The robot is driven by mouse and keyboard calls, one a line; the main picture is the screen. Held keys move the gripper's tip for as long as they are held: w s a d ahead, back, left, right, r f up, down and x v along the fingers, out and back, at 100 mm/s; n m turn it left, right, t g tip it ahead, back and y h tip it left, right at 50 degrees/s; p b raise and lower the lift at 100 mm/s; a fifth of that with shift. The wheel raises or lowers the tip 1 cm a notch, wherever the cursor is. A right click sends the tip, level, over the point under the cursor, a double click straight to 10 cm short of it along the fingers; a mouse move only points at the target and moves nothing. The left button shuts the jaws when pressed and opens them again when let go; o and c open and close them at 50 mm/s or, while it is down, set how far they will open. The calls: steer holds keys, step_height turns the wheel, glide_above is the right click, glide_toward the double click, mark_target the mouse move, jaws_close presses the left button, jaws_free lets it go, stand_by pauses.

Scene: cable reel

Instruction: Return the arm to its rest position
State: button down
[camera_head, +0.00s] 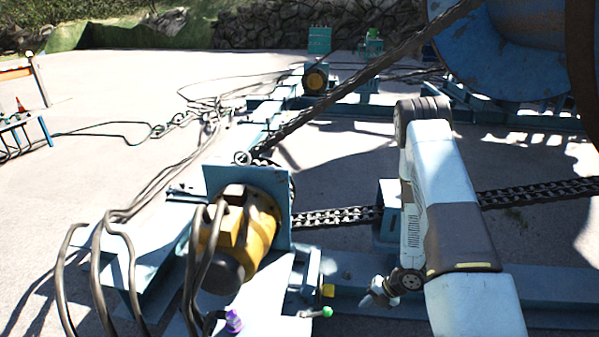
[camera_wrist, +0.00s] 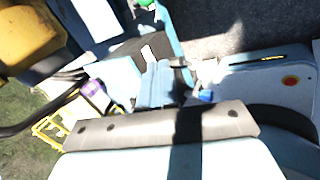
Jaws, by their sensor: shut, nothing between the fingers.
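My arm rises from the bottom right of the head view and folds at a dark elbow near the top. Its forearm hangs down to my gripper (camera_head: 376,294), a small grey shape at the lower middle. The gripper is shut, with nothing seen in it. It is apart from the yellow and green fittings to its left, in front of a blue frame beam (camera_head: 360,284). In the wrist view, pale and grey parts fill much of the picture, and the fingertips are not clearly visible.
A yellow motor (camera_head: 247,235) with dark hoses stands left of my gripper. A purple cap (camera_head: 233,320) and a green-tipped fitting (camera_head: 326,311) are close by. A heavy chain (camera_head: 335,215) runs behind my arm. A large blue reel (camera_head: 510,45) is upper right. Open concrete lies left.

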steer(key=w+d+r+m+t+h, duration=0.25)
steer(key=w+r, duration=0.25)
steer(key=r, duration=0.3)
steer(key=w+d+r+m+t+h, duration=0.1)
steer(key=w+d+r+m+h, duration=0.1)
steer(key=w+r+m, duration=0.45)
steer(key=s+d+r+m+h, duration=0.1)
steer(key=s+r+m, duration=0.15)
steer(key=r, duration=0.65)
steer(key=s+d+r+m+t+h, duration=0.15)
steer(key=r+m, duration=0.25)
steer(key=r, duration=0.6)
steer(key=s+d+r+m+h, duration=0.1)
steer(key=s+r+m, duration=0.2)
steer(key=r, duration=0.6)
steer(key=s+a+r+m, duration=0.2)
steer(key=s+r+m, duration=0.2)
steer(key=s, duration=0.4)
steer(key=s+a+r+m+y, duration=0.1)
steer(key=s+a+r+m, duration=0.1)
steer(key=s+r+m, duration=0.2)
steer(key=s+a+r+m, duration=0.3)
steer(key=s+r+m, duration=0.2)
steer(key=s+r, duration=0.3)
steer(key=s, duration=0.4)
steer(key=shift+s+r+g+y, duration=0.15)
steer(key=shift+s+g+y, duration=0.2)
steer(key=shift+g+y, duration=0.05)
steer(key=shift+a, duration=0.1)
